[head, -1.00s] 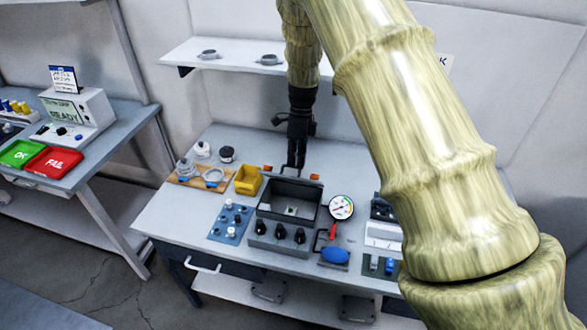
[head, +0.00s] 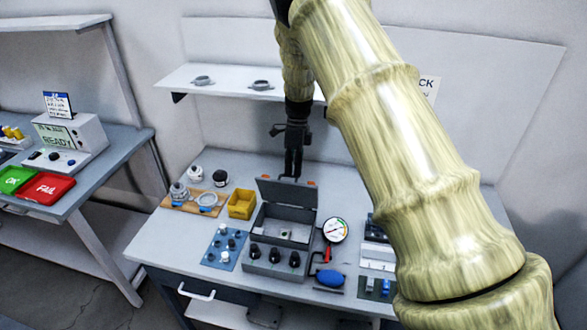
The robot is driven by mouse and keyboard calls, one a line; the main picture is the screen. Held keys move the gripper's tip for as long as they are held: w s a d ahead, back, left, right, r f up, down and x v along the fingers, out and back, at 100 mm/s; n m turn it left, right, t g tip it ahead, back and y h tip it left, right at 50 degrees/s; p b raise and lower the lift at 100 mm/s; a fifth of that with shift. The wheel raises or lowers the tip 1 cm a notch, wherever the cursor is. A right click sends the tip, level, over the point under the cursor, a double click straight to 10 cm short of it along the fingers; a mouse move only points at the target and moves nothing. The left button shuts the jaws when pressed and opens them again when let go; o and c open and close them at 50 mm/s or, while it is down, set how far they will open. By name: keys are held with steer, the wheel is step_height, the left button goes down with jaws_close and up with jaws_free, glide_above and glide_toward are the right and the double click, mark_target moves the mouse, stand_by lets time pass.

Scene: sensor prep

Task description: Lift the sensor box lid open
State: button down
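The sensor box (head: 277,262) is a dark grey case on the workbench, with several black knobs along its front. Its lid (head: 287,192) stands raised at the back edge, and the lighter interior (head: 287,232) shows with a small object inside. Orange tabs show at the lid's top corners. My gripper (head: 292,174) points down at the middle of the lid's top edge, touching it or just behind it. Its fingertips are partly hidden by the lid, and I cannot tell whether they are closed on it.
A yellow bin (head: 242,204) and a wooden board with fittings (head: 192,203) stand left of the box. A blue plate (head: 225,247) lies front left. A pressure gauge (head: 334,230) and a blue bulb (head: 330,278) are close on the right. A wall shelf (head: 225,84) hangs behind.

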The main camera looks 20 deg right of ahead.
steer(key=x, duration=0.2)
steer(key=shift+s+d+f, duration=0.1)
steer(key=shift+s+f, duration=0.1)
steer(key=shift+f, duration=0.05)
steer(key=c, duration=1.7)
jaws_free()
steer(key=o, duration=0.9)
steer(key=shift+w+d+f, duration=0.2)
steer(key=shift+w+f, duration=0.25)
steer(key=shift+w, duration=0.25)
steer(key=shift+s+r, duration=0.15)
steer(key=shift+r, duration=0.25)
steer(key=c, duration=0.3)
steer(key=shift+c, duration=0.2)
steer(key=shift+d+r, duration=0.1)
steer(key=shift+r, duration=0.3)
steer(key=shift+c, duration=0.8)
steer(key=v, duration=1.1)
steer(key=shift+w+r, duration=0.25)
steer(key=shift+w, duration=0.05)
steer(key=shift+c, duration=1.3)
